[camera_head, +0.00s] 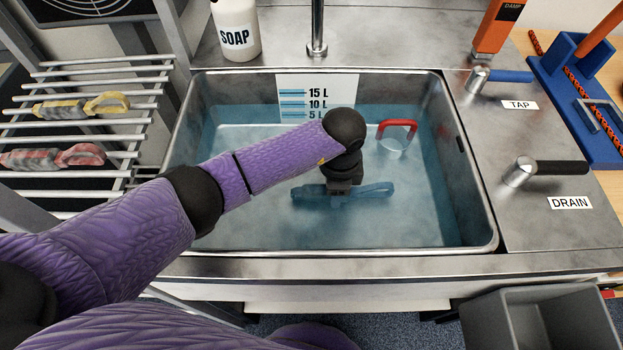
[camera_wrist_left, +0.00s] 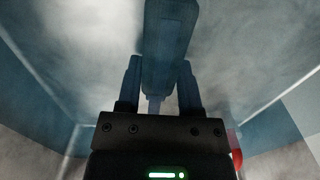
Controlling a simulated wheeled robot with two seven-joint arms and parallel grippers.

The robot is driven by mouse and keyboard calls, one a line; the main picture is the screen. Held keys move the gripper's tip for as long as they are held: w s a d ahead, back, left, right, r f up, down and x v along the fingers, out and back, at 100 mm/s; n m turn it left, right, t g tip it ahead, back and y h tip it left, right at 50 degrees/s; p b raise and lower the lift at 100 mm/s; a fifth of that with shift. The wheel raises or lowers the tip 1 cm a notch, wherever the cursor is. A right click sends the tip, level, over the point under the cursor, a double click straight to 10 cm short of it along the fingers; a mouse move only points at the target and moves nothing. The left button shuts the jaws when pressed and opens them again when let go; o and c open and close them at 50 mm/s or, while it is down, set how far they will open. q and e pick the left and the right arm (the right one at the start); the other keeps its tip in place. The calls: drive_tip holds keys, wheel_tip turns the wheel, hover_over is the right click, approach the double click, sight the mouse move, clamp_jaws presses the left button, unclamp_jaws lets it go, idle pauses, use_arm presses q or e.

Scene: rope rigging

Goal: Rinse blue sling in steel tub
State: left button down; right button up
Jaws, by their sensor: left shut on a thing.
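The steel tub (camera_head: 330,257) holds bluish water, and a label on its back wall reads 5, 10 and 15 L. The blue sling (camera_head: 372,190) lies stretched left to right in the water in the middle of the tub. My left gripper (camera_head: 340,190) points down into the tub and is shut on the sling near its middle. In the left wrist view the sling (camera_wrist_left: 168,40) runs up away from between the two fingers (camera_wrist_left: 158,95). The fingertips are dim under the water. My right gripper is in neither view.
A red-handled thing (camera_head: 397,128) is in the tub's right part. Yellow (camera_head: 80,106) and red (camera_head: 52,157) slings lie on the left rack. The tap lever (camera_head: 500,76) and drain lever (camera_head: 545,169) are right of the tub. A soap bottle (camera_head: 235,30) and spout (camera_head: 317,30) stand behind.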

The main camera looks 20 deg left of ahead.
use_arm(q)
drive_tip(key=shift+a+r, duration=0.1)
drive_tip(key=shift+a, duration=0.25)
drive_tip(key=a, duration=0.3)
drive_tip(key=w+a+p, duration=0.1)
drive_tip(key=a, duration=0.5)
drive_tip(key=shift+w+a+p, duration=0.1)
drive_tip(key=shift+w+p, duration=0.1)
drive_tip(key=shift+p, duration=0.2)
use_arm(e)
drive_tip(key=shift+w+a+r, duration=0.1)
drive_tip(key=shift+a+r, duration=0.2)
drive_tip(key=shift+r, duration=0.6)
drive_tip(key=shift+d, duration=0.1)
use_arm(q)
wheel_tip(320, 180, up, 5)
drive_tip(key=p, duration=0.4)
wheel_tip(320, 180, up, 14)
drive_tip(key=p, duration=1.4)
drive_tip(key=shift+r, duration=0.15)
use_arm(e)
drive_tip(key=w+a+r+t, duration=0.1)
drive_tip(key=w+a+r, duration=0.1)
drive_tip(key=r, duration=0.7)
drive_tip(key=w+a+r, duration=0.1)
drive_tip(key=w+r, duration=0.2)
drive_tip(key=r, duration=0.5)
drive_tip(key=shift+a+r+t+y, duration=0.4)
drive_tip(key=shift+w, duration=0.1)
